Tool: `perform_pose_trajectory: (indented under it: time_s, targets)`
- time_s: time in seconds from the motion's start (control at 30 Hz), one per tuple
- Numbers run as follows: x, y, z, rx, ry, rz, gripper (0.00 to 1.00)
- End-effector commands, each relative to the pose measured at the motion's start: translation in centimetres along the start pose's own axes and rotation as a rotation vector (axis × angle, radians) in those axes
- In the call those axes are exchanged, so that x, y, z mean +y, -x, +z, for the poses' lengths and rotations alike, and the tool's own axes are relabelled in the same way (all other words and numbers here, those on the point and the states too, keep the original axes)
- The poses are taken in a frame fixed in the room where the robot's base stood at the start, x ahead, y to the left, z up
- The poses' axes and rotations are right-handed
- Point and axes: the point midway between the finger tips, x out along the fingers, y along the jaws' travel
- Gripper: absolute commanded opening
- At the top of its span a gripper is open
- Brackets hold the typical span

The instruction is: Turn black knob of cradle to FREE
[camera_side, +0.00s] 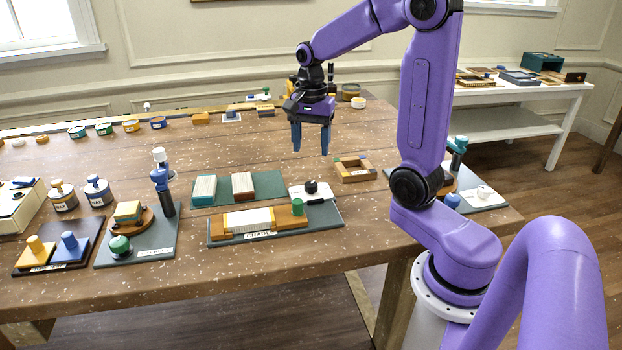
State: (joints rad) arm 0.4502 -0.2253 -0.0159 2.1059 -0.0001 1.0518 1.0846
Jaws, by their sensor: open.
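The cradle (220,236) is a wooden fixture with a white ribbed block on a dark green board, with a label reading CRADLE on its front. A black knob (311,187) sits on a white plate (297,193) at its back right; its pointer setting is too small to read. A green knob (297,207) stands at the cradle's right end. My gripper (311,150) is open and empty, pointing down, in the air above and behind the black knob. Its two blue fingers are apart and touch nothing.
A green mat (265,182) with two blocks lies behind the cradle. A wooden frame (355,175) lies to the right. Bare table lies behind the mat.

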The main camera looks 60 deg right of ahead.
Motion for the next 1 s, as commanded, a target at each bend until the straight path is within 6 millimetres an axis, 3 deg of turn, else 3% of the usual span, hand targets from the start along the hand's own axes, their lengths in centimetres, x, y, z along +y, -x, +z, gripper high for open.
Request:
perform_pose_trajectory:
  time_s: [0.3, 0.5, 0.7, 1.0]
  targets:
    - [0.1, -6.1, 0.1, -0.003, 0.001, 0.007, 0.60]
    - [0.0, -8.8, 0.1, -0.002, 0.001, 0.003, 0.60]
    - [0.0, -10.0, 0.0, 0.000, 0.001, 0.001, 0.60]
    - [0.0, -10.1, 0.0, 0.000, 0.001, 0.000, 0.60]
